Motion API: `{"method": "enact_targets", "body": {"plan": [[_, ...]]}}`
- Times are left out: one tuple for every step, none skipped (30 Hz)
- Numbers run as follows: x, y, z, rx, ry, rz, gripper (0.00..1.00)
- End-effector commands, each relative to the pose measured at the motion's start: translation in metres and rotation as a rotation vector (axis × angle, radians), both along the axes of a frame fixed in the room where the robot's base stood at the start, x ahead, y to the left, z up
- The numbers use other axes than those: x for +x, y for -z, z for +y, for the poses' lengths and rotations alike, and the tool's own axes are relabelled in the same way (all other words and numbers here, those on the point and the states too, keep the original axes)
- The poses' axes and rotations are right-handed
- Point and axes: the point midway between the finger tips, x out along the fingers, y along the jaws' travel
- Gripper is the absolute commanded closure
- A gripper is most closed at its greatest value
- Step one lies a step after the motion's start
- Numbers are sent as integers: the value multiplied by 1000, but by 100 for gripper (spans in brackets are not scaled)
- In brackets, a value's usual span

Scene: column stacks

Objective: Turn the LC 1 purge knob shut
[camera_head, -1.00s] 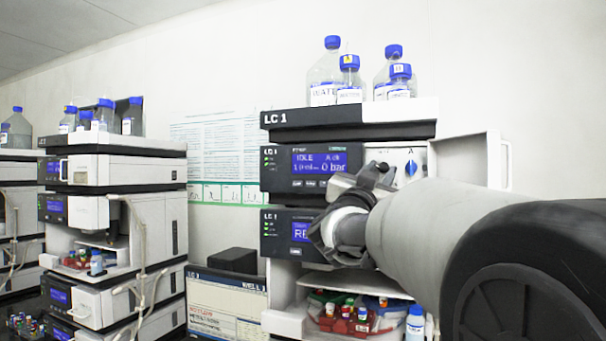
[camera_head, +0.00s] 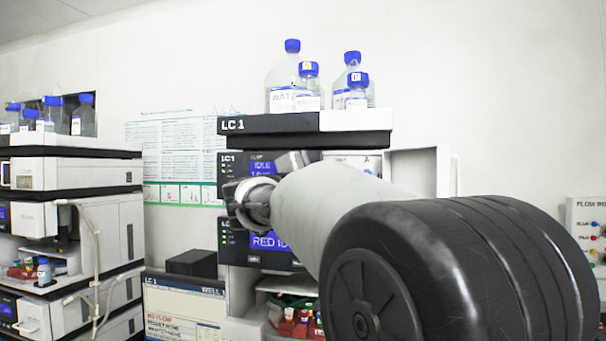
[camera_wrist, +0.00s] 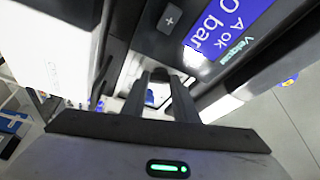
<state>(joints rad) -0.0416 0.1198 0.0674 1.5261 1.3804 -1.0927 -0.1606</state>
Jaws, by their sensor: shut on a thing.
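The LC 1 pump (camera_head: 229,176) is the upper black-fronted module of the right stack, with a lit blue display. My gripper (camera_head: 296,160) is at its front, over the right part of the display in the head view. In the wrist view, my two fingers (camera_wrist: 160,85) are close together beside the "0 bar" display (camera_wrist: 230,22). They are shut on what looks like the purge knob, which is mostly hidden by the fingers. I cannot read the knob's angle. A blue mark (camera_head: 369,169) shows on the white panel to the right, partly behind my arm.
Blue-capped bottles (camera_head: 283,85) stand on top of the stack. A white open door (camera_head: 418,172) stands out at its right side. A second module with a blue display (camera_head: 268,242) sits below. Another stack (camera_head: 72,207) stands at the left. My arm hides the stack's lower right.

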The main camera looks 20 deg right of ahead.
Motion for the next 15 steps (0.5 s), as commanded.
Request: {"method": "enact_targets", "body": {"plan": [[1, -2, 1, 34, 0, -20, 96], [1, -3, 1, 54, 0, -34, 96], [1, -3, 1, 80, 1, -52, 96], [1, -3, 1, 98, 1, -63, 96], [1, -3, 1, 115, 0, -76, 96], [0, -3, 1, 138, 1, -91, 96], [1, -3, 1, 154, 1, -102, 96], [1, -3, 1, 169, 0, -113, 96], [0, -4, 1, 187, 1, -124, 96], [0, -4, 1, 201, 1, -134, 96], [0, -4, 1, 212, 1, -142, 96], [0, -4, 1, 226, 0, -152, 96], [0, -3, 1, 236, 0, -158, 96], [0, -3, 1, 246, 1, -164, 96], [0, -3, 1, 256, 0, -171, 96]]}}
